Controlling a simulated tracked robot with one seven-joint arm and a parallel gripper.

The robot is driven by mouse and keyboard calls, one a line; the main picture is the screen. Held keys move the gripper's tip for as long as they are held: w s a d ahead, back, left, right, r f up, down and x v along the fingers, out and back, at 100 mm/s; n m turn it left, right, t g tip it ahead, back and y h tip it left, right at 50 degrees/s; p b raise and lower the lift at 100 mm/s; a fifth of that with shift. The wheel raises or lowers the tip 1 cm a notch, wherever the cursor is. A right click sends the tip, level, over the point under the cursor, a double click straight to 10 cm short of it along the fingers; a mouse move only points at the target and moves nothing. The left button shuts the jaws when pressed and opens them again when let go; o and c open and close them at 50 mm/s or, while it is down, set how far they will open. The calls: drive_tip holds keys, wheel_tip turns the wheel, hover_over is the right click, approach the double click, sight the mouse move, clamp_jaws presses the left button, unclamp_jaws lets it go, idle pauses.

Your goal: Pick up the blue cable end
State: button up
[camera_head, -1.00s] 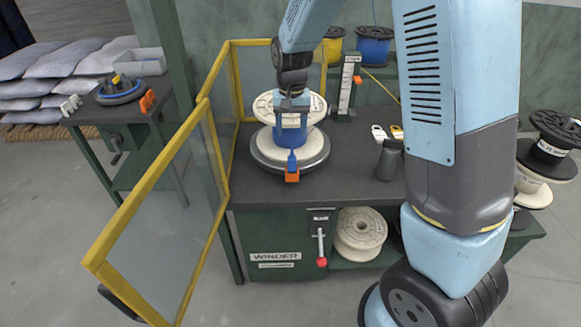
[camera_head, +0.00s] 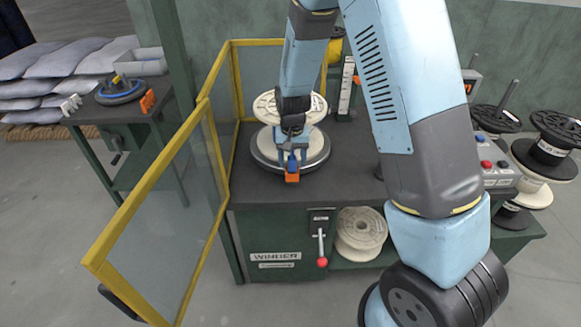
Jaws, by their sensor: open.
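The blue cable end (camera_head: 292,161) shows as a short blue piece at the front of the white spool (camera_head: 268,108), just above an orange block (camera_head: 292,177). The spool stands upright on a round grey turntable (camera_head: 262,160) on the winder bench. My gripper (camera_head: 293,151) points down in front of the spool, right over the cable end. It is open, its fingers spread left and right. I cannot tell whether the cable end lies between the fingertips or just below them. My wrist hides the middle of the spool and most of its blue winding.
A yellow-framed guard (camera_head: 150,205) stands open at the left of the bench. A control box with buttons (camera_head: 495,165) and stacked spools (camera_head: 550,150) are at the right. A red-knobbed lever (camera_head: 322,245) is on the bench front. The bench front left is clear.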

drive_tip(key=shift+f, duration=0.9)
drive_tip(key=c, duration=1.1)
drive_tip(key=shift+o, duration=0.2)
drive_tip(key=shift+r, duration=0.15)
